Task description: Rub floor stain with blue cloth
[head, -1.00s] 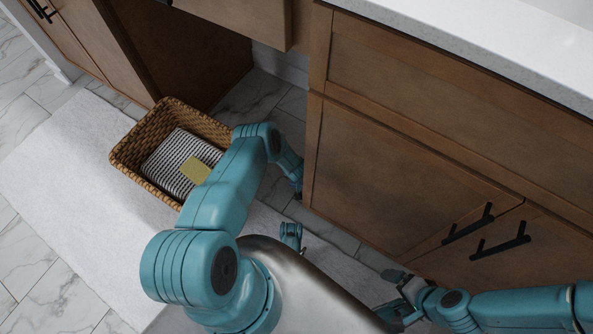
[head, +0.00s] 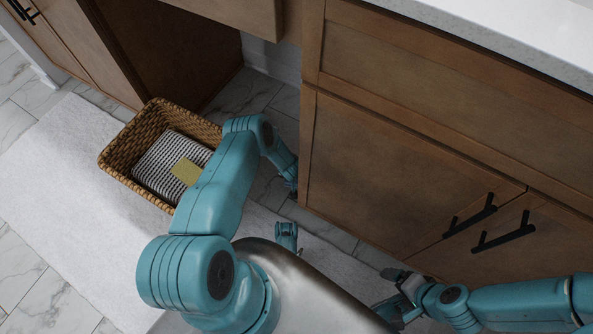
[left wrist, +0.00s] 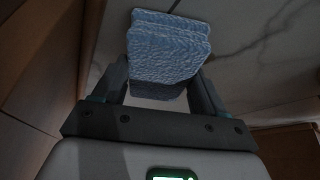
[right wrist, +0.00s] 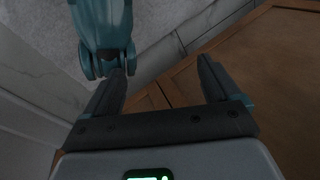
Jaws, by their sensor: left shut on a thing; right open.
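A folded, textured blue cloth (left wrist: 168,45) is pinched between the fingers of my left gripper (left wrist: 160,88) in the left wrist view, with pale marble floor (left wrist: 265,50) beyond it. In the head view the left arm reaches down beside the cabinet's lower edge; the cloth cannot be seen there. I cannot make out a floor stain in any view. My right gripper (head: 395,296) is low by the cabinet front at the lower right. In the right wrist view its fingers (right wrist: 163,76) are spread apart with nothing between them.
A wicker basket (head: 118,152) holding a striped towel (head: 160,165) and a yellowish item (head: 186,172) stands on a white rug (head: 60,170). Wooden cabinets (head: 390,160) with black handles (head: 503,238) line the right. An open recess lies behind the basket.

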